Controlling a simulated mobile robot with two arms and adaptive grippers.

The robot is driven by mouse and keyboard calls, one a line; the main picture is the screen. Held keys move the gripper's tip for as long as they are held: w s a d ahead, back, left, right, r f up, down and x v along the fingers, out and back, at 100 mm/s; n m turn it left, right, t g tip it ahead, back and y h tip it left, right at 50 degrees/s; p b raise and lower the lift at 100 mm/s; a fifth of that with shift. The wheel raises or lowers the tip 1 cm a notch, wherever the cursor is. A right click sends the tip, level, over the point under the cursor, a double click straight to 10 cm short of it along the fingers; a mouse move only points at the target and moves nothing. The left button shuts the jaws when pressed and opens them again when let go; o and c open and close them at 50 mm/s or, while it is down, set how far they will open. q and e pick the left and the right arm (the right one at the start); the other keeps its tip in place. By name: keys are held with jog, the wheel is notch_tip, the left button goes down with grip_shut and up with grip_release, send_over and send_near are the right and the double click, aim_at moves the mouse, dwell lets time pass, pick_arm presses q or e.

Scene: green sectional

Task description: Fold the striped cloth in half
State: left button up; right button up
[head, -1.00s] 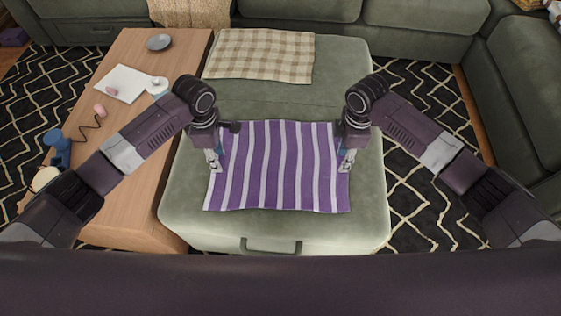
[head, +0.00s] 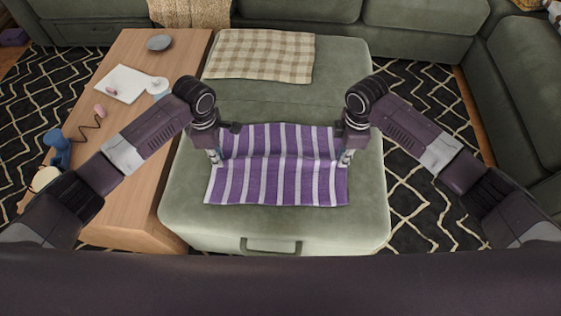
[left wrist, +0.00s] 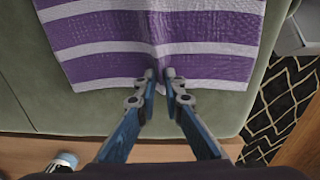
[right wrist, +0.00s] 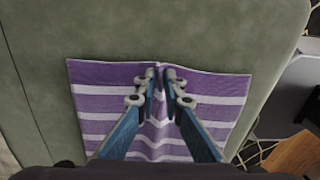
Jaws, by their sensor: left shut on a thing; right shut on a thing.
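The purple-and-white striped cloth (head: 277,185) lies spread on the green ottoman, with a low raised ridge running across its middle between my grippers. My left gripper (head: 217,159) is shut on its left edge, about halfway between the near and far edges. My right gripper (head: 345,159) is shut on the right edge at about the same height. The left wrist view shows the fingers (left wrist: 161,77) pinching the edge of the cloth (left wrist: 210,35). The right wrist view shows the fingers (right wrist: 161,75) at the puckered opposite edge of the cloth (right wrist: 215,88).
The green ottoman (head: 355,210) has bare room around the cloth. A beige checkered cloth (head: 262,55) lies at its far end. A wooden table (head: 140,190) stands left, holding a grey bowl (head: 159,43), white paper (head: 120,84) and a blue handset (head: 57,145).

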pick_arm(q)
jog(key=shift+s+f, duration=0.15)
jog(key=shift+f, duration=0.1)
grip_shut()
pick_arm(e)
jog(key=shift+s+d+f, duration=0.1)
jog(key=shift+s+f, duration=0.05)
jog(key=shift+f, duration=0.1)
grip_shut()
pick_arm(q)
jog(key=shift+r, duration=0.15)
pick_arm(e)
jog(key=shift+r, duration=0.15)
